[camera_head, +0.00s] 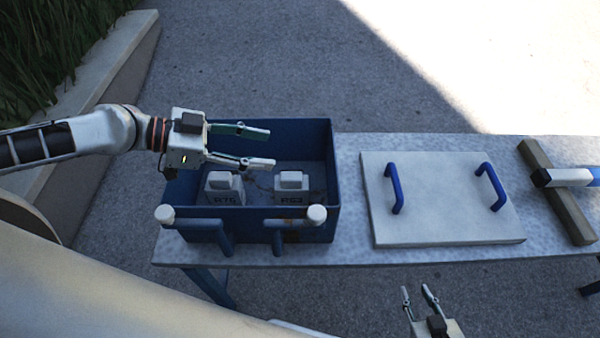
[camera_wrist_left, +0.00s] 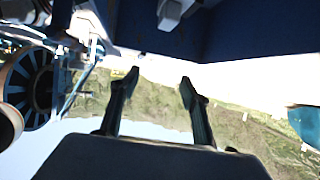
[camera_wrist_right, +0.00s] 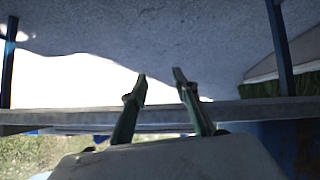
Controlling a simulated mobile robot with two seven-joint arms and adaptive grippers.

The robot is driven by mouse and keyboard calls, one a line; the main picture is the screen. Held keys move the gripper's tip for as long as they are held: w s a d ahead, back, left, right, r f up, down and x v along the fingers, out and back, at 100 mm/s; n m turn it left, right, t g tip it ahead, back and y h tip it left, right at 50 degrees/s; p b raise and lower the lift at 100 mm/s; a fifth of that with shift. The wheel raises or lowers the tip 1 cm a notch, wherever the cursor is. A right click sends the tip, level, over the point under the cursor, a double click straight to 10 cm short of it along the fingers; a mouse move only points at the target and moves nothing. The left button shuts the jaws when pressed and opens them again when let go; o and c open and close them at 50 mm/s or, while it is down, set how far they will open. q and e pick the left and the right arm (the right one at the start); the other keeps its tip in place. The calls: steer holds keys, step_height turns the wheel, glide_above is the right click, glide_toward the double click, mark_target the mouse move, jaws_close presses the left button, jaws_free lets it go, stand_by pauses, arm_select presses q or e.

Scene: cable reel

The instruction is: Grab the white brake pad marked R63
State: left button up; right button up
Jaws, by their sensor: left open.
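Two white brake pads stand on the floor of the blue box in the head view. The right one (camera_head: 291,187) carries a dark mark that looks like R63, small and hard to read. The left one (camera_head: 224,187) has a different mark, perhaps R76. My left gripper (camera_head: 270,147) is open and empty over the back left part of the box, above and behind the pads, touching neither. In the left wrist view its fingers (camera_wrist_left: 160,76) are apart with nothing between them. My right gripper (camera_head: 415,290) is open and empty in front of the table.
The blue box (camera_head: 325,165) has walls and two white-capped front handles (camera_head: 316,214). To its right on the grey table (camera_head: 350,180) lies a flat pale lid (camera_head: 440,200) with two blue handles. A wooden bar (camera_head: 560,205) and a blue-and-white tool (camera_head: 565,177) lie at far right.

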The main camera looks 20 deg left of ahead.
arm_select(q)
step_height(320, 180, down, 3)
steer(key=b, duration=0.5)
glide_toward(290, 175)
steer(key=d, duration=0.2)
steer(key=shift+w+d+f, duration=0.25)
steer(key=shift+w+f, duration=0.2)
steer(key=shift+f, duration=0.35)
steer(key=shift+w+d, duration=0.3)
steer(key=shift+d, duration=0.35)
steer(key=shift+w+d+f+p, duration=0.25)
steer(key=shift+d+f+p, duration=0.05)
steer(key=shift+d+f, duration=0.1)
steer(key=shift+w+d+f, duration=0.15)
steer(key=shift+w+d, duration=0.15)
steer(key=shift+d, duration=0.1)
steer(key=p+x, duration=0.1)
steer(key=x, duration=0.2)
steer(key=shift+w, duration=0.1)
steer(key=shift+w+d+f+p, duration=0.2)
steer(key=shift+d+f+p, duration=0.1)
steer(key=shift+d+f, duration=0.15)
arm_select(e)
steer(key=shift+s+a+f, duration=0.1)
steer(key=shift+a+f, duration=0.3)
steer(key=shift+f, duration=0.35)
steer(key=shift+a+f, duration=0.35)
steer(key=shift+f, duration=0.4)
